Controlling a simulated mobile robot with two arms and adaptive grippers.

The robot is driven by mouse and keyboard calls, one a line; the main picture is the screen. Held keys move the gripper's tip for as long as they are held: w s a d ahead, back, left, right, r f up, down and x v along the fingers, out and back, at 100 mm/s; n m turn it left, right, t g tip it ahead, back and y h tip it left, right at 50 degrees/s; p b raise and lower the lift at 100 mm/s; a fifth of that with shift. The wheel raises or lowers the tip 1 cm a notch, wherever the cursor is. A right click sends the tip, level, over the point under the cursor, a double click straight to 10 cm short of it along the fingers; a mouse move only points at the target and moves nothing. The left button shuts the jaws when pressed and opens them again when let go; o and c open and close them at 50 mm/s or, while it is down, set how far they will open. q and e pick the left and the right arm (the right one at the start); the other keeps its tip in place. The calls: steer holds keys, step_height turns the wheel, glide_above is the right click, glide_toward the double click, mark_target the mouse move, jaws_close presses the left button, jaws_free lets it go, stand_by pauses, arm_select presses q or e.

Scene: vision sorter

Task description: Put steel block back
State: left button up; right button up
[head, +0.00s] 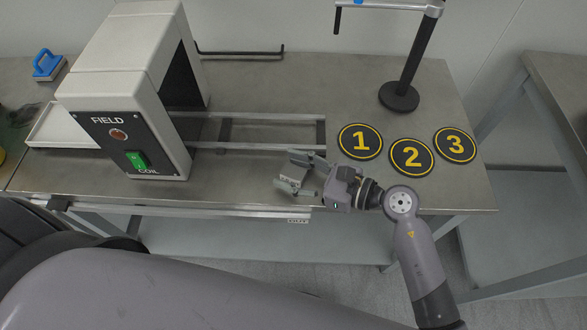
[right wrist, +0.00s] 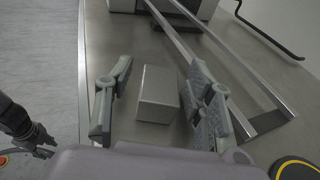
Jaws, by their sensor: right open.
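The steel block (right wrist: 157,94) is a plain grey box on the tabletop, near the table's front edge. In the right wrist view it lies between the two spread fingers of my right gripper (right wrist: 158,104), with a visible gap on each side. In the head view my right gripper (head: 298,176) is low over the table, left of the numbered discs, and its fingers partly hide the block (head: 293,173). The right gripper is open. My left gripper is not clearly seen in either view.
Two rails (head: 268,148) run from the FIELD COIL housing (head: 118,128) to just behind the gripper. Discs 1 (head: 360,155), 2 (head: 411,169) and 3 (head: 455,158) lie to the right. A black post (head: 417,60) stands behind them. A blue-handled tool (head: 47,66) sits far left.

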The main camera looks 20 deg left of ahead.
steer(key=shift+r, duration=0.2)
steer(key=shift+d, duration=0.35)
steer(key=b+v, duration=0.1)
steer(key=v, duration=1)
steer(key=shift+d+r+b, duration=0.15)
steer(key=shift+b, duration=0.15)
